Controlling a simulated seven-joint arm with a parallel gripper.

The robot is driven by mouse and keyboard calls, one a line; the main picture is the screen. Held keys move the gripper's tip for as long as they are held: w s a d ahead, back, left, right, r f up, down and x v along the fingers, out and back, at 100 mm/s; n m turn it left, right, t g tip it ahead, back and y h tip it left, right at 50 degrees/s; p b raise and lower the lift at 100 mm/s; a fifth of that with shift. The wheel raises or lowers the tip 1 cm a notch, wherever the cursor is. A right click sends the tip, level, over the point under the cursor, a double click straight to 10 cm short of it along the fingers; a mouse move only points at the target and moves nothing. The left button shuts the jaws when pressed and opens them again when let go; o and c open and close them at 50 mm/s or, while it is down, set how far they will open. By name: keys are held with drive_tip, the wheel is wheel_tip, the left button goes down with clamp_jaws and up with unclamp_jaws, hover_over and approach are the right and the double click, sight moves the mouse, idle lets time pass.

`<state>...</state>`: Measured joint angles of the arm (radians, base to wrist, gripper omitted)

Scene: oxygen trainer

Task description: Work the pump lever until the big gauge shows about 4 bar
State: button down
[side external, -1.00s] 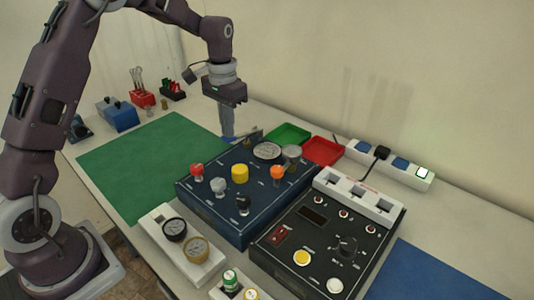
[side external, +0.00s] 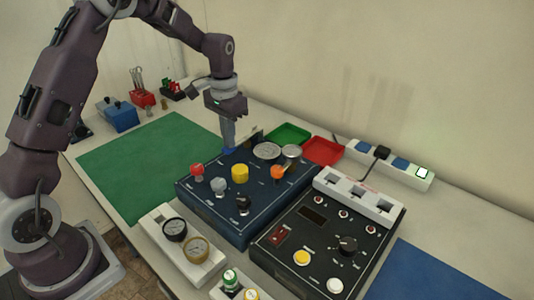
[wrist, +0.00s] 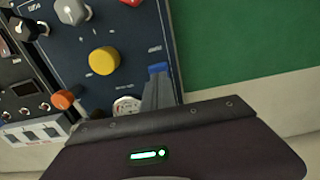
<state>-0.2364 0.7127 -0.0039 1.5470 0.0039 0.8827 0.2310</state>
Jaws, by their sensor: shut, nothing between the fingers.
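The blue trainer panel (side external: 215,205) carries the big round gauge (side external: 266,151) near its back edge. Its needle is too small to read. In the wrist view a pale gauge (wrist: 127,105) is partly hidden behind my gripper. My gripper (side external: 228,146) is shut and points down at the panel's back left corner. In the wrist view its fingers (wrist: 158,85) end at a small blue piece (wrist: 158,68) by the panel edge. I cannot tell whether this blue piece is the pump lever's handle. No other pump lever shows clearly.
A smaller gauge (side external: 292,151), yellow knob (side external: 240,174), red knob (side external: 197,169) and orange knob (side external: 277,172) stand on the panel. Green (side external: 290,134) and red (side external: 323,150) trays lie behind it. A black box (side external: 325,235) stands at right. The green mat (side external: 140,165) is clear.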

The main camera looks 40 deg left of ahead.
drive_tip(key=shift+r, duration=1.8)
idle(0.9)
drive_tip(key=shift+f, duration=0.15)
idle(1.7)
idle(0.4)
idle(1.5)
idle(0.5)
